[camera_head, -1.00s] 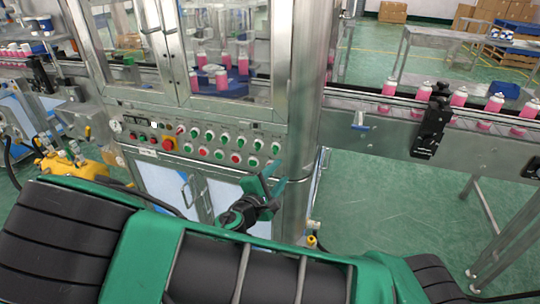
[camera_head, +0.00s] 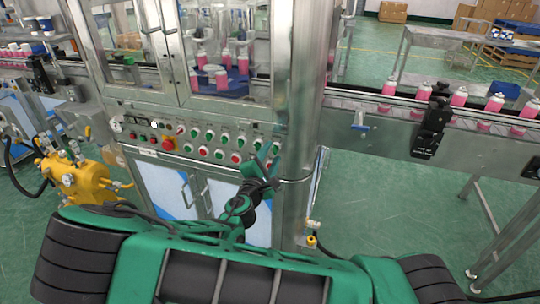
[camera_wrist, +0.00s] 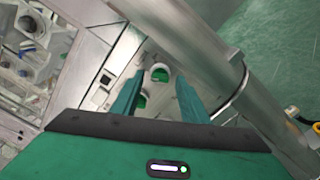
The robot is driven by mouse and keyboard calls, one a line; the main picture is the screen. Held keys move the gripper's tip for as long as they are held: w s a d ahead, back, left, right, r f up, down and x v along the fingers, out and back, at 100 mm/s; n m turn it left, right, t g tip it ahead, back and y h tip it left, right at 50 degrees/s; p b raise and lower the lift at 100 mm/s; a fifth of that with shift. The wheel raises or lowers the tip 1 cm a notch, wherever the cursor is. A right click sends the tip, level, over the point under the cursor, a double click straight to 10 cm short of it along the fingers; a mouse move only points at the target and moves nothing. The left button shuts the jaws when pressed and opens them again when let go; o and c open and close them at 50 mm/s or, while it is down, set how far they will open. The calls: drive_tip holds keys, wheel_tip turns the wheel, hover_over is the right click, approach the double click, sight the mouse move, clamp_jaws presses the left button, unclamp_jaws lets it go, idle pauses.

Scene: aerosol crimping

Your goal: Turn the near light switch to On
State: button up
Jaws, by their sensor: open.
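The machine's control panel (camera_head: 205,143) carries rows of round green and red switches below the glass doors. My gripper (camera_head: 268,158) is open at the panel's right end, partly covering the switches there. In the wrist view, two green switches with pale rims show between the spread fingers (camera_wrist: 162,84): one farther up (camera_wrist: 159,74) and one lower left (camera_wrist: 141,100). The fingers appear apart from both switches. The labels are too small to read, so I cannot tell which one is the near light switch or how it is set.
A thick steel column (camera_head: 296,110) stands just right of the panel. A conveyor (camera_head: 380,125) with pink cans runs to the right. A yellow pump unit (camera_head: 85,180) stands at the left. Green floor (camera_head: 370,220) is open at the right.

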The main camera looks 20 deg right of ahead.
drive_tip(key=shift+w+d, duration=0.35)
